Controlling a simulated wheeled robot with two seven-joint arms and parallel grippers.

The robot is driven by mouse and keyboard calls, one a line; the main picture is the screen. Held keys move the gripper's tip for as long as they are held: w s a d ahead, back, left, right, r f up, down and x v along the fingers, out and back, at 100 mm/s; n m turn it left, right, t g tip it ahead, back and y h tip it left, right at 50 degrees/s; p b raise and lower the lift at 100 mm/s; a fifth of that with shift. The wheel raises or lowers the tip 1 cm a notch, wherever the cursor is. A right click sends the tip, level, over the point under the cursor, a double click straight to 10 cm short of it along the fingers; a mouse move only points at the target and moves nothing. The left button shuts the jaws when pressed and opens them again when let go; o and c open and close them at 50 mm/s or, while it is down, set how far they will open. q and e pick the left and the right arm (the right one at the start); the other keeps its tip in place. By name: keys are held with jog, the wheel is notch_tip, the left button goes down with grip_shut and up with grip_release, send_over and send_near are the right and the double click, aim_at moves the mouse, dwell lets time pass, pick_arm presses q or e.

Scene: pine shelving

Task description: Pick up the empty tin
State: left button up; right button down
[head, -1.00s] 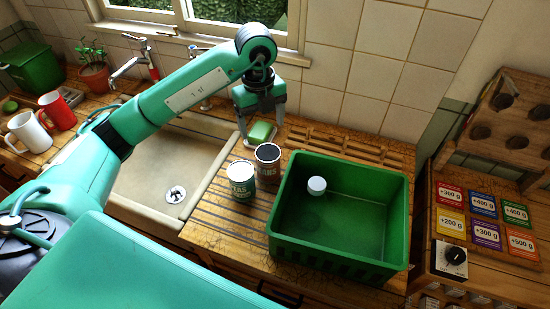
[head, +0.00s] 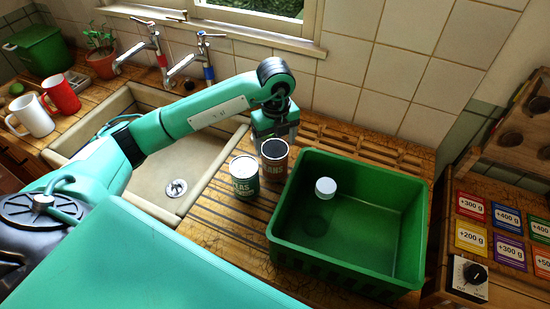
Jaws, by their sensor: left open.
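Two tins stand upright on the slatted wooden drainer right of the sink. The brown tin (head: 273,164) has a dark top that looks open and hollow. The green tin (head: 244,183) has a pale, closed-looking top and stands just left of and nearer than the brown one. My left gripper (head: 275,141) is open and points down right behind the brown tin's rim, close to it. The tin hides the fingertips, so I cannot tell whether they touch it. My right gripper is not in view.
A green crate (head: 290,250) with a small white-topped item (head: 325,187) inside stands right of the tins. The sink (head: 150,188) with taps lies left. White (head: 32,117) and red mugs (head: 62,94) stand far left. Coloured weight cards (head: 470,237) and a dial box (head: 469,277) are at right.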

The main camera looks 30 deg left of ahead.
pick_arm(q)
jog(key=shift+f, duration=0.7)
jog(key=shift+f+p, duration=0.25)
jog(key=shift+p, duration=0.1)
jog(key=f, duration=0.1)
jog(key=f+p, duration=0.2)
jog(key=f, duration=0.1)
jog(key=shift+s+d+f, duration=0.1)
jog(key=shift+s, duration=0.2)
jog(key=shift+f, duration=0.3)
jog(key=c, duration=0.8)
